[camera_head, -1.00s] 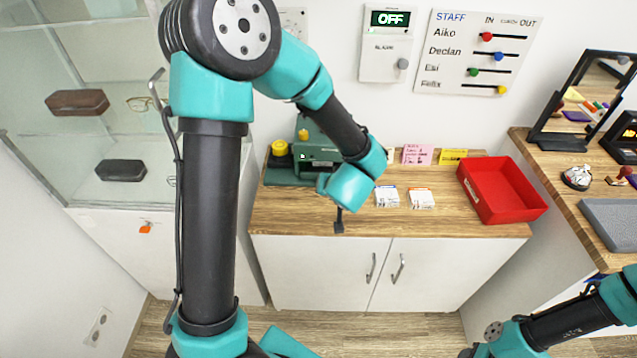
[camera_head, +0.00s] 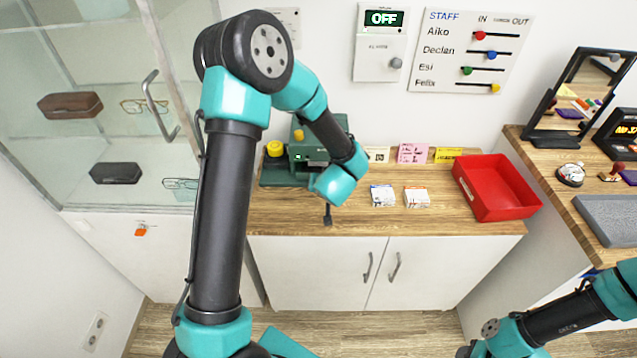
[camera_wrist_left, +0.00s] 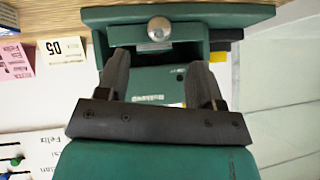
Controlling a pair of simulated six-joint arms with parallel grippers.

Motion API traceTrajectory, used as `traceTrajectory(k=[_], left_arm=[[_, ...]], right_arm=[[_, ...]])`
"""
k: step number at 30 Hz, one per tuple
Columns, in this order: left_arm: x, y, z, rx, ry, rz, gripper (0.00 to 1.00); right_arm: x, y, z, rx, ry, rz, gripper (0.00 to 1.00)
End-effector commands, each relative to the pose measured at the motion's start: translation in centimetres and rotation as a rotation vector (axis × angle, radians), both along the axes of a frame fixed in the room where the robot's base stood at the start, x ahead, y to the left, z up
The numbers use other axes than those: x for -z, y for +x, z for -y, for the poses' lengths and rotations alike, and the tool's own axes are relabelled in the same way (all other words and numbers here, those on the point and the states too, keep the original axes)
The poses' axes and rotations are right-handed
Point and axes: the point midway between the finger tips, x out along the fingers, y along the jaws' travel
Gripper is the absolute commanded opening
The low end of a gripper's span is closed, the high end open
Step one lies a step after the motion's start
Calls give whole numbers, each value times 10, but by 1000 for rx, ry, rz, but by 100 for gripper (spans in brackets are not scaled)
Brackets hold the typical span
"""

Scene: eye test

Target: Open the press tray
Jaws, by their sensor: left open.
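The green press (camera_head: 272,175) with its yellow knobs stands at the left end of the wooden counter, partly hidden by my left arm. In the left wrist view the press (camera_wrist_left: 180,13) appears upside down, with a round silver knob (camera_wrist_left: 158,28) on a green bar, which looks like the tray front. My left gripper (camera_wrist_left: 158,68) is open, its two dark fingers spread in front of the press. The knob shows beyond the gap between the fingertips, apart from them as far as I can tell. My right gripper is out of view.
A red tray (camera_head: 490,207) sits at the counter's right end. Two small card stacks (camera_head: 382,196) lie beside my wrist, with small signs (camera_head: 412,153) behind. A glass cabinet (camera_head: 120,150) stands left. The middle front of the counter is clear.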

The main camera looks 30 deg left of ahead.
Motion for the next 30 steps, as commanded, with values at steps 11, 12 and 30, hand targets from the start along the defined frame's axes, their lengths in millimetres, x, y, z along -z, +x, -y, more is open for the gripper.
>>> traceTrajectory(k=[11, 12, 30], left_arm=[[43, 32, -30, -2, 0, -1, 61], [46, 35, -32, -1, 0, -1, 61], [53, 41, -38, 0, 0, 0, 47]], right_arm=[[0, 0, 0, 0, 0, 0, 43], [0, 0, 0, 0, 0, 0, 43], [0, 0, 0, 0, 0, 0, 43]])
